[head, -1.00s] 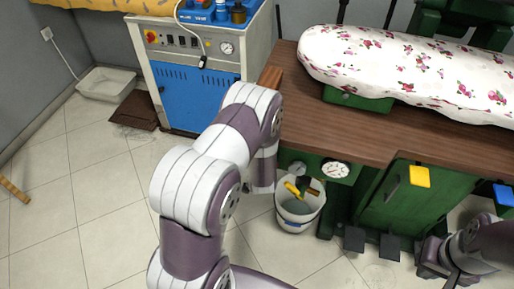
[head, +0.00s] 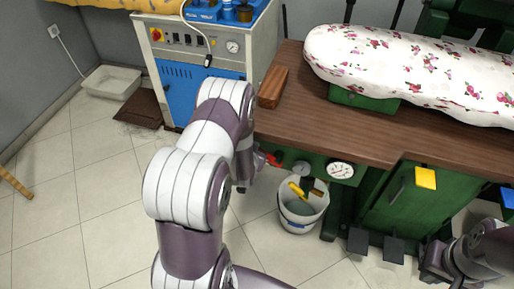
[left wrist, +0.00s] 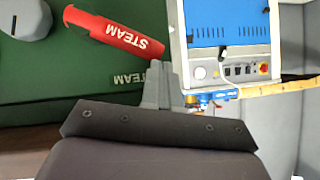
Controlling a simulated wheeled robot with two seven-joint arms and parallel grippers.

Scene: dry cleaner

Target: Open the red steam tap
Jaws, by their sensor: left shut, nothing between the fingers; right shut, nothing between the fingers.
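The red steam tap (left wrist: 112,32) is a red lever with white STEAM lettering on the green press front, seen in the left wrist view. In the head view only a bit of its red (head: 273,159) shows beside my left arm, under the worktop edge. My left gripper (left wrist: 157,68) is shut and empty, its fingertips close to the lettered end of the lever; I cannot tell whether they touch. In the head view my left arm mostly hides this gripper. My right gripper (head: 432,264) is shut and empty at the lower right, by the green press base.
The wooden worktop (head: 330,122) overhangs the tap. Gauges (head: 341,170) sit to its right, with a bucket (head: 301,212) on the floor below. A blue and white steam generator (head: 190,60) stands behind my left arm.

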